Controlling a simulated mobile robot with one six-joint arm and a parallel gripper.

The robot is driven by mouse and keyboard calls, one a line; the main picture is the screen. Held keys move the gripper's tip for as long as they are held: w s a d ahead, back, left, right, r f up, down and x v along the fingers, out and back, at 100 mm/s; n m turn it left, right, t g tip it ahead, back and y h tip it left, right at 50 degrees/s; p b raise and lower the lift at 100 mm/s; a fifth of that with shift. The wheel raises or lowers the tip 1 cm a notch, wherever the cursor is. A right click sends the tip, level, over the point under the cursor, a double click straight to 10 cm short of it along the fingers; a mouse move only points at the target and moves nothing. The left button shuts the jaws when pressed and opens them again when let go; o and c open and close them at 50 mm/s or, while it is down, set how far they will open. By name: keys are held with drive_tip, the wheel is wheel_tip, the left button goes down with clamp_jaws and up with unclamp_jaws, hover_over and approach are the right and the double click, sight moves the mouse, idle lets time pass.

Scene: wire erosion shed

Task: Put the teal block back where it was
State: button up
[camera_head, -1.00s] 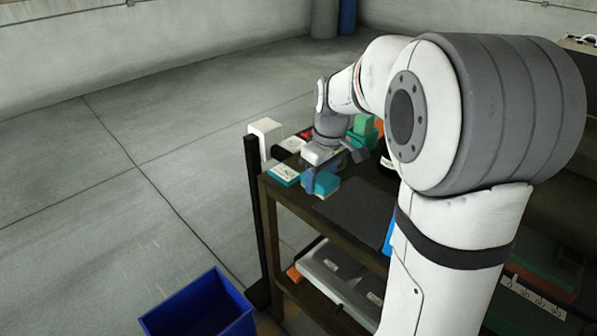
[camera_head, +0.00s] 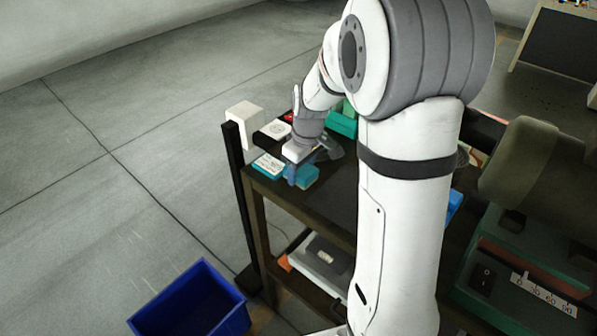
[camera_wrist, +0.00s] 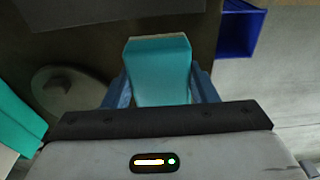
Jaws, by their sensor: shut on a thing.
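My gripper (camera_head: 297,174) is shut on the teal block (camera_head: 309,175) over the near left corner of the dark bench top (camera_head: 325,202). In the wrist view the teal block (camera_wrist: 160,72) sits between the two blue fingers, its far end sticking out past them. I cannot tell whether the block touches the bench top or hangs just above it. The gripper hides part of the block in the head view.
A teal box with a white label (camera_head: 267,165) lies just left of the gripper. A black box (camera_head: 272,132), a white box (camera_head: 244,118) and a green block (camera_head: 342,123) stand behind. A blue bin (camera_head: 192,303) is on the floor. The bench top's front is clear.

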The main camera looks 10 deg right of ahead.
sight(306, 171)
drive_tip(key=shift+f, duration=0.75)
drive_tip(key=shift+f, duration=0.25)
drive_tip(key=o, duration=0.9)
drive_tip(key=shift+r, duration=0.1)
drive_tip(key=r, duration=0.4)
drive_tip(key=s+r, duration=0.1)
drive_tip(key=r, duration=0.6)
drive_tip(key=shift+s+d+r+b, duration=0.15)
drive_tip(key=shift+d+r+b, duration=0.2)
drive_tip(key=shift+d, duration=0.05)
drive_tip(key=s+m, duration=0.2)
drive_tip(key=s, duration=0.4)
drive_tip(key=s+m+t, duration=0.1)
drive_tip(key=s+m, duration=0.2)
drive_tip(key=s, duration=0.4)
drive_tip(key=s+a+m, duration=0.1)
drive_tip(key=s+m, duration=0.1)
drive_tip(key=s, duration=0.5)
drive_tip(key=shift+s+a+f+t+h, duration=0.1)
drive_tip(key=shift+t+h, duration=0.3)
